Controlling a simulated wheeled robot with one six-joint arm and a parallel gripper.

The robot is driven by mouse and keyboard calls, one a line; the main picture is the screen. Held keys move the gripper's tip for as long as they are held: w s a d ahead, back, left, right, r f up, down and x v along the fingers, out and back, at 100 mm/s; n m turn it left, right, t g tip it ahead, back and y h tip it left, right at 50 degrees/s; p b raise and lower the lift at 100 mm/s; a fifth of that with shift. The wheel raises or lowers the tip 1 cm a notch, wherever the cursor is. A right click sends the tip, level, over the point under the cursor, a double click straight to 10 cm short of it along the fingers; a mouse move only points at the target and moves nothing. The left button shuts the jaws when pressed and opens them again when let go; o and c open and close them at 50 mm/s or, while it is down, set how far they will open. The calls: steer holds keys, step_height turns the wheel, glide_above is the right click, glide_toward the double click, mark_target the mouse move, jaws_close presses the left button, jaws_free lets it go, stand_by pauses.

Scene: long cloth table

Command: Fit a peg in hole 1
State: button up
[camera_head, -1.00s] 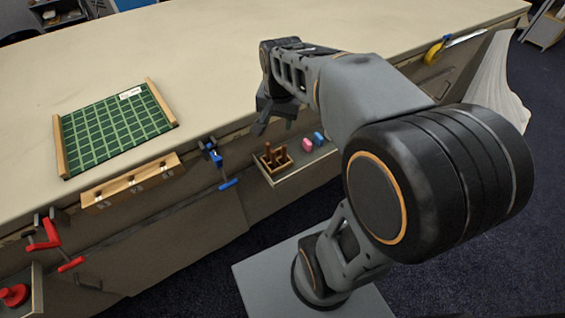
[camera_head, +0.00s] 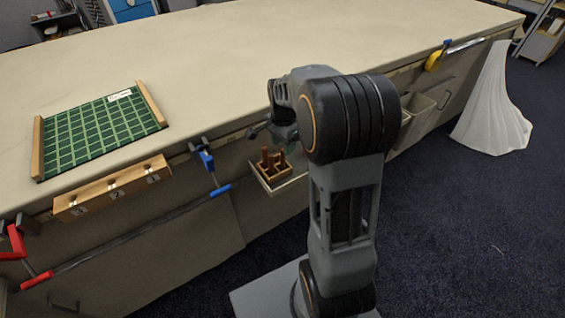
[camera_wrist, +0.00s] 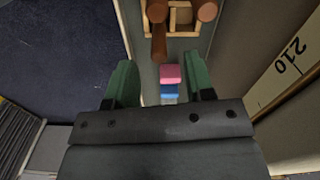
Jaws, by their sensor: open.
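In the head view my gripper (camera_head: 274,134) is over the shelf, partly hidden by my arm. The wooden hole block (camera_head: 112,188) is on the table's front edge at the left. Its number labels are too small to read.
A pink block (camera_wrist: 170,74) and a blue block (camera_wrist: 169,91) lie on the shelf between my fingers in view. A blue clamp (camera_head: 205,160) stands between hole block and shelf. A green gridded board (camera_head: 100,130) lies on the table; the tabletop's middle is clear.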

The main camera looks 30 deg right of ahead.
mark_target(283, 161)
steer(key=shift+a+f+b, duration=0.1)
steer(key=shift+f+b, duration=0.5)
steer(key=shift+f, duration=2.1)
steer(key=shift+c, duration=0.4)
jaws_close()
